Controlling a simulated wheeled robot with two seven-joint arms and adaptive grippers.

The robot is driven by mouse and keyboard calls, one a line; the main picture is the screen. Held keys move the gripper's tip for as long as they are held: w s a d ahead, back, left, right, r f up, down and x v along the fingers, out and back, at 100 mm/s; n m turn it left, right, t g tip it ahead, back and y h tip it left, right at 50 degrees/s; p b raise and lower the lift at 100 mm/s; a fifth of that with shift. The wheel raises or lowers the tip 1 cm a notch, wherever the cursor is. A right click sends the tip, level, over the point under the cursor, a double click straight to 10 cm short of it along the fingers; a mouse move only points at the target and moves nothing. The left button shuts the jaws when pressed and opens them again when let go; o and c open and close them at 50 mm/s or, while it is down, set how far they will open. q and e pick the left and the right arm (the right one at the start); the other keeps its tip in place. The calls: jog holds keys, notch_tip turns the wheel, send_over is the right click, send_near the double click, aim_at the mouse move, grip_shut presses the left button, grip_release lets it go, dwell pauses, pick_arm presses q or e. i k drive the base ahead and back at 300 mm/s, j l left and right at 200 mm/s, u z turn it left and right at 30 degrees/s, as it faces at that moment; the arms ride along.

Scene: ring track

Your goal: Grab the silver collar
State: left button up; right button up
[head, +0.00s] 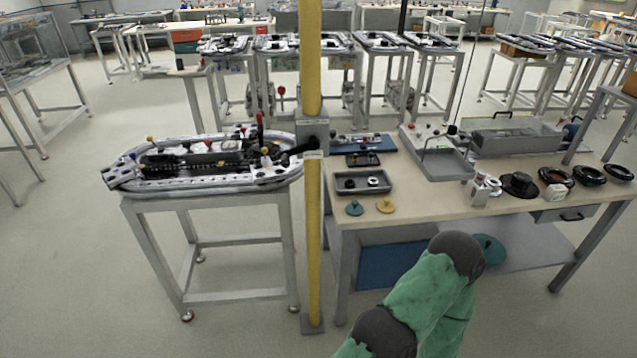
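A small silver ring-shaped piece (373,181), which looks like the silver collar, lies in a shallow grey tray (382,190) near the left front of the workbench. A black ring-shaped piece (350,183) lies beside it in the same tray. My green-sleeved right arm comes up from the bottom right, bent, in front of the bench. Its gripper does not show. My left arm and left gripper are not in view.
A yellow post (313,230) stands just left of the workbench (455,203). Left of it, a ring track (215,178) sits on its own stand. Teal (354,208) and yellow (386,205) knobbed discs lie before the tray. Black rings (588,176) lie farther right.

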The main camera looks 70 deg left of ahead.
aim_at(373, 182)
jog(key=u, duration=2)
jog(key=i+j+u, duration=0.1)
jog(key=i, duration=0.25)
jog(key=i+j+u, duration=0.1)
jog(key=i+j, duration=0.2)
jog(key=i, duration=0.05)
